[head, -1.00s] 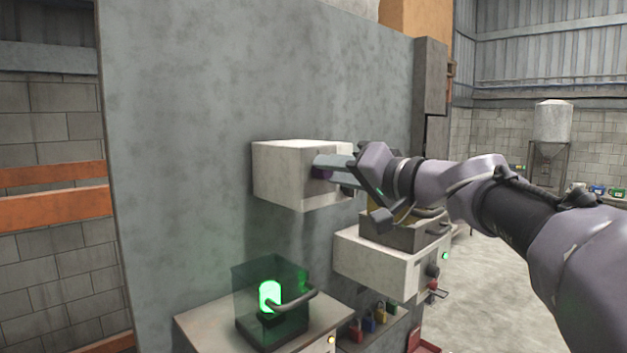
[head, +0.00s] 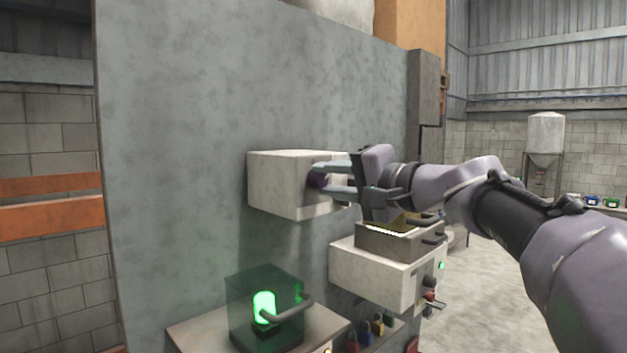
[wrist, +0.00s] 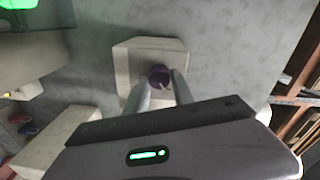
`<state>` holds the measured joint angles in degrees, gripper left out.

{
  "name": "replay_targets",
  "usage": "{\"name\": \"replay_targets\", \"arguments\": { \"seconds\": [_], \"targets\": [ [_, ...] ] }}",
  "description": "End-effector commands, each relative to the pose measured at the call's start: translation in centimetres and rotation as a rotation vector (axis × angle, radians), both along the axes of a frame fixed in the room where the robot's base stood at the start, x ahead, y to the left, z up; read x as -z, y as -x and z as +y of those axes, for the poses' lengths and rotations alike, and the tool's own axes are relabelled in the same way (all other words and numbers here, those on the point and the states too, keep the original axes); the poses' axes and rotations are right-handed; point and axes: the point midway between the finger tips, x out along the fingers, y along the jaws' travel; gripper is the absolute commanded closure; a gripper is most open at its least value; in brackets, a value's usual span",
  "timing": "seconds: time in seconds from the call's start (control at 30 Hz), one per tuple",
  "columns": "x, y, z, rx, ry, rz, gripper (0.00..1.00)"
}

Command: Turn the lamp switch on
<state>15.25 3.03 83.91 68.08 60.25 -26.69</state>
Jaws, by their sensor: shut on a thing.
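The lamp switch is a dark purple round knob (wrist: 159,75) on the front of a white box (head: 277,183) fixed to the grey wall panel. My gripper (head: 322,182) reaches the box from the right. Its two fingers stand on either side of the knob and are shut on it. In the head view the knob (head: 318,181) shows only partly between the fingers. In the wrist view the white box (wrist: 128,58) lies behind the fingers. A lamp (head: 264,307) glows green inside a dark transparent cover below left; I cannot tell whether this switch controls it.
Below my gripper a second white box (head: 372,277) carries a grey tray with handles (head: 398,241). Several coloured padlocks (head: 377,325) hang lower down. The grey wall panel (head: 180,150) is bare to the left.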

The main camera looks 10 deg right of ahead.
Motion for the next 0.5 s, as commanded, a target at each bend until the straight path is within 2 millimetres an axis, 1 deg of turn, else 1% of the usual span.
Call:
{"name": "replay_targets", "arguments": {
  "seconds": [0.37, 0.4, 0.47, 0.5],
  "targets": [
    [0.06, -0.02, -0.02, 0.000, -0.003, 0.003, 1.00],
    [0.06, -0.02, -0.02, 0.000, -0.003, 0.003, 0.63],
    [0.06, -0.02, -0.02, 0.000, -0.003, 0.003, 0.51],
    [0.05, -0.02, -0.01, 0.000, -0.002, 0.003, 0.49]
  ]
}}
